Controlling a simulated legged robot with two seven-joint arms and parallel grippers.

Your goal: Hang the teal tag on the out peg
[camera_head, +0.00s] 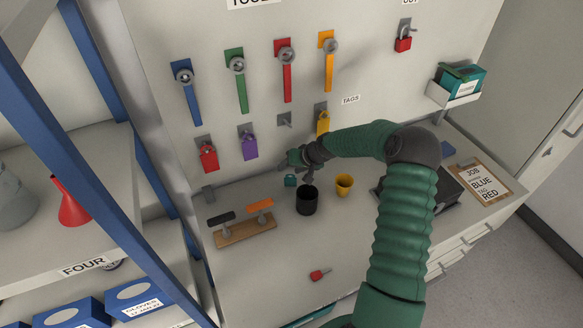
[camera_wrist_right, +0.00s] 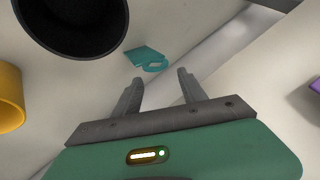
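The teal tag (camera_head: 291,181) rests on the bench top near the back board, left of the black cup. In the right wrist view the teal tag (camera_wrist_right: 146,57) lies just beyond the fingertips, its loop toward them. My right gripper (camera_head: 290,164) is close above and behind the tag; in the wrist view my right gripper (camera_wrist_right: 160,76) has its fingers apart with nothing between them. The out peg's plate (camera_head: 405,24) is high at the right of the board, under a cut-off sign. A red padlock-shaped tag (camera_head: 403,45) hangs there. My left gripper is not in view.
Red (camera_head: 209,158), purple (camera_head: 250,148) and yellow (camera_head: 323,122) tags hang beside an empty peg (camera_head: 285,119). Black (camera_head: 307,200) and yellow (camera_head: 344,184) cups stand near my gripper. A wooden rack (camera_head: 240,231), a red object (camera_head: 318,275) and a clipboard (camera_head: 481,183) lie on the bench.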

